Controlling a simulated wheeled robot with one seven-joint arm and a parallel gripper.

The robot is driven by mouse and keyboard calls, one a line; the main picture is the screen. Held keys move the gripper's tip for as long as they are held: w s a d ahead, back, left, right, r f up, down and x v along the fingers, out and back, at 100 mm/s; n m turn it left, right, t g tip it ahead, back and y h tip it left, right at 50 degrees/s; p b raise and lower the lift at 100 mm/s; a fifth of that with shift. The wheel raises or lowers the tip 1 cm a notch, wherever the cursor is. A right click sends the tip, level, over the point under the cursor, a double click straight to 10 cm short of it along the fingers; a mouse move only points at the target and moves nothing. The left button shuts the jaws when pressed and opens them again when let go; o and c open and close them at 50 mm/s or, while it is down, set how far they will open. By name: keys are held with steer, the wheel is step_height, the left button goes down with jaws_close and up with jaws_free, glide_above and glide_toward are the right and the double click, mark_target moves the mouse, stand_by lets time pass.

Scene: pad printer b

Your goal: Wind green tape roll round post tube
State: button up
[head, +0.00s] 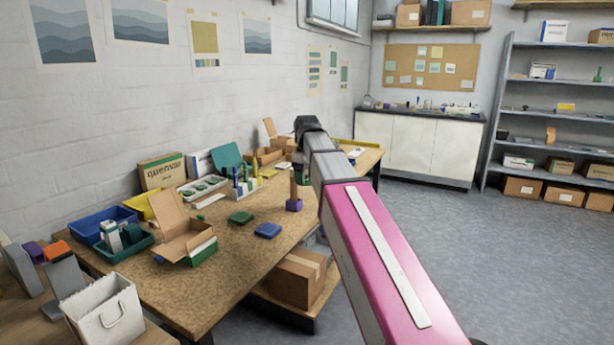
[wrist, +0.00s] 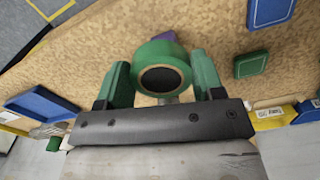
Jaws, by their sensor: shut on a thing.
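In the wrist view, the green tape roll (wrist: 157,48) sits between the two green fingers of my gripper (wrist: 163,78), which are shut on its sides. Its tan core and dark round hole face the camera. In the head view, the tan post tube (head: 293,184) stands upright on the table in a purple base (head: 293,205). In the wrist view a bit of purple (wrist: 167,36) shows just behind the roll's far edge; the tube itself is hidden there. My arm hides the gripper and the roll in the head view, so I cannot tell their height over the post.
On the wooden table (head: 235,260), a blue flat box (head: 267,230) and a green one (head: 240,217) lie left of the post. An open cardboard box (head: 180,235), trays and cartons crowd the left and back. The floor to the right is clear.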

steer(key=shift+w, duration=0.1)
steer(key=n, duration=0.1)
steer(key=w+n, duration=0.1)
steer(key=n, duration=0.1)
steer(key=w+n, duration=0.1)
steer(key=shift+w+d+n, duration=0.2)
steer(key=shift+d+n, duration=0.1)
steer(key=shift+n, duration=0.3)
steer(key=shift+w, duration=0.15)
steer(key=w+n, duration=0.1)
steer(key=n, duration=0.1)
steer(key=w+n, duration=0.1)
steer(key=n, duration=0.2)
steer(key=shift+w+d, duration=0.1)
steer(key=shift+d, duration=0.05)
